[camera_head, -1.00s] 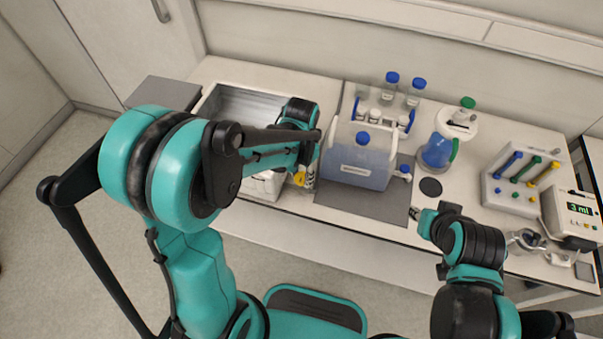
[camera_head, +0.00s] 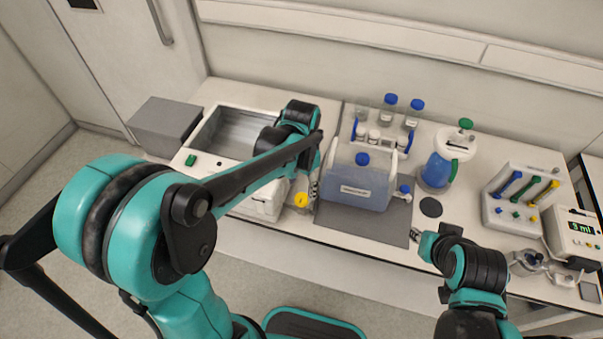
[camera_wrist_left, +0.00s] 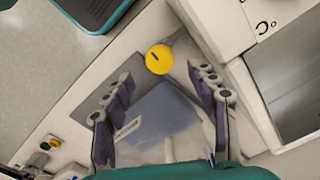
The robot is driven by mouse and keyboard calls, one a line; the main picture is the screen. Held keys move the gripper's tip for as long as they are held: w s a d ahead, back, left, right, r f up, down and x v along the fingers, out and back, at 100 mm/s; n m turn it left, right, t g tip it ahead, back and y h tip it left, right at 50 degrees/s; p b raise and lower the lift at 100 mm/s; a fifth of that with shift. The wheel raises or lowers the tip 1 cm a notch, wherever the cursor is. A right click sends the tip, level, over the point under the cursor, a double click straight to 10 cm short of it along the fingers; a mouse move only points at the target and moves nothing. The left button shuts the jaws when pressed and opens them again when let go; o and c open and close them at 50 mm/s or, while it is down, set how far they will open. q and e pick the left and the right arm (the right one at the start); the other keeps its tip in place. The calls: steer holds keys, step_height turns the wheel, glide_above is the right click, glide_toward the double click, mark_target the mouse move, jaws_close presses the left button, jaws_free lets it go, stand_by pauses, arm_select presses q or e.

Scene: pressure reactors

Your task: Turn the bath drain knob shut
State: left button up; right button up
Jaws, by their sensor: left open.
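The yellow bath drain knob (camera_head: 301,199) sits low on the front right of the white water bath (camera_head: 193,160). In the left wrist view the knob (camera_wrist_left: 158,59) is a round yellow disc with a short dark slanting mark, on a grey stem from the bath's side. My left gripper (camera_head: 314,186) hangs just right of the knob in the head view. In the wrist view its fingers (camera_wrist_left: 160,78) are spread wide and empty; the knob shows beyond the tips, roughly centred between them, apparently untouched. My right gripper (camera_head: 414,236) is over the bench's front edge; its jaws are too small to judge.
A blue-filled container (camera_head: 358,188) stands on a grey mat (camera_head: 340,226) close right of my left gripper. Behind it is a rack of capped bottles (camera_head: 388,110). A blue flask (camera_head: 440,168), a valve block (camera_head: 520,196) and a meter (camera_head: 577,232) stand further right.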

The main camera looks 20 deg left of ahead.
mark_target(301, 198)
arm_select(q)
step_height(301, 198, up, 6)
steer(key=shift+r, duration=0.2)
stand_by(0.5)
steer(key=s+a+n+t, duration=0.4)
steer(key=s+n+t, duration=0.2)
steer(key=s, duration=0.4)
steer(key=shift+s+r+t, duration=0.35)
steer(key=shift+r+t, duration=0.1)
steer(key=shift+t, duration=0.05)
steer(key=shift+a, duration=0.1)
